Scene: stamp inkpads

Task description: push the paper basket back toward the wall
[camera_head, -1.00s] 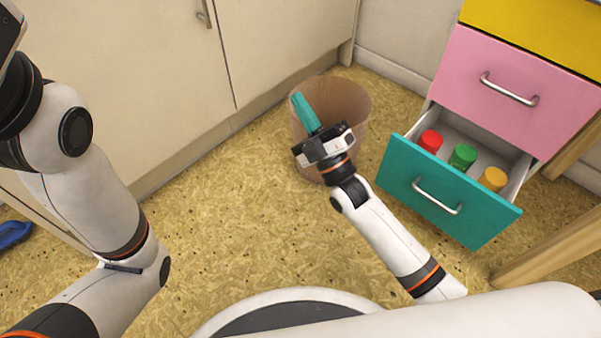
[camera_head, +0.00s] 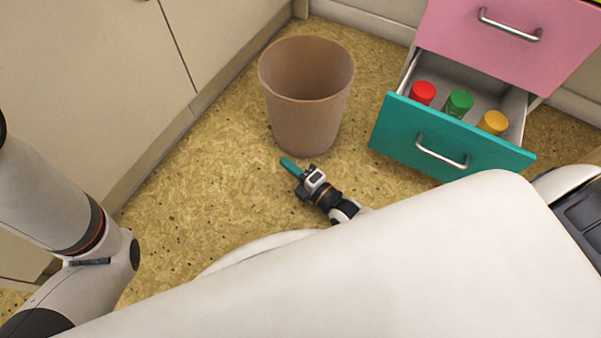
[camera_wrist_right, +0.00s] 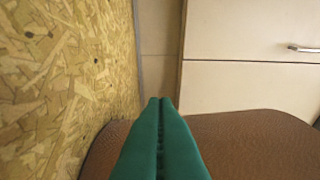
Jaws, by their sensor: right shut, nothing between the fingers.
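The brown paper basket (camera_head: 306,110) stands upright on the floor in the head view, its open mouth facing up and its inside looking empty. It stands near the corner, with a strip of floor behind it. My right gripper (camera_head: 284,161), with teal fingers, is just in front of the basket's foot, low down. In the right wrist view its fingers (camera_wrist_right: 160,104) are shut together with nothing between them, and the basket (camera_wrist_right: 240,140) fills the lower part behind them. I cannot tell whether they touch it. My left arm shows at the left, but its gripper is out of view.
Beige cabinets (camera_head: 90,70) line the left side. The back wall (camera_head: 365,18) is beyond the basket. An open teal drawer (camera_head: 440,150) juts out to the right of the basket, holding red, green and yellow round items. Floor (camera_head: 190,185) is clear left of the basket.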

